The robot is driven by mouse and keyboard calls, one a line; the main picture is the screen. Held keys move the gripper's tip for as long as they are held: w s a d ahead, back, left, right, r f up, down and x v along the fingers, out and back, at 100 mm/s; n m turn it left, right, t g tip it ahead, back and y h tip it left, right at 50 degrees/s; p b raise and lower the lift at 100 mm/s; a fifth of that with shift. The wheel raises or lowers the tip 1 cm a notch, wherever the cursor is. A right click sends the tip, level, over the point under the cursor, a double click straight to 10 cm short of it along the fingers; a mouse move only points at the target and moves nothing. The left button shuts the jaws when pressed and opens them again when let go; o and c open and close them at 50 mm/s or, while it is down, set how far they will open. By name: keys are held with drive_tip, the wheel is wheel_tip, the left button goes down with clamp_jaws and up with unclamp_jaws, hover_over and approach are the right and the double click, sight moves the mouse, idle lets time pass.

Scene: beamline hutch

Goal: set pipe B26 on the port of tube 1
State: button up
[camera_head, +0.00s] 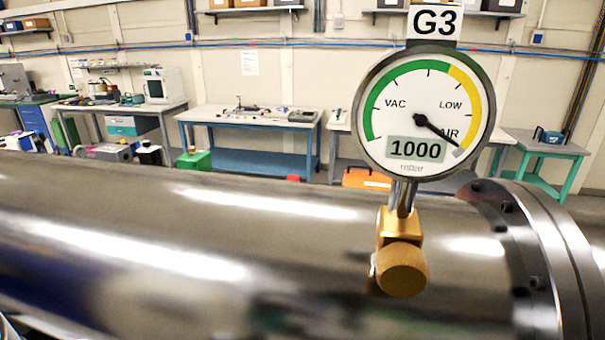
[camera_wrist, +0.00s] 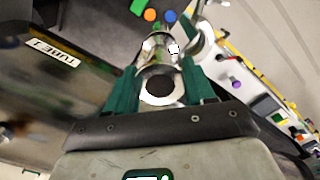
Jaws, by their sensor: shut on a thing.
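In the wrist view my gripper (camera_wrist: 160,78) has its green fingers on either side of a short metal pipe and is shut on it. I look at the pipe (camera_wrist: 158,71) nearly end-on, with its round dark opening facing the camera. No B26 marking is readable on it. A dark metal tube with a "TUBE 1" label (camera_wrist: 53,52) lies at the left of the wrist view. Shiny metal fittings show just beyond the pipe; I cannot tell whether they include the port or touch the pipe. My gripper is not in the head view.
In the head view a large steel tube (camera_head: 300,235) crosses the front. Gauge G3 (camera_head: 424,112) stands on it above a brass valve (camera_head: 402,262), reading 1000 near AIR. A bolted flange (camera_head: 540,265) is at right. Workbenches (camera_head: 250,114) line the back wall.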

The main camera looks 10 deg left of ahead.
drive_tip(key=shift+f, duration=0.1)
drive_tip(key=o, duration=1.2)
drive_tip(key=shift+o, duration=0.2)
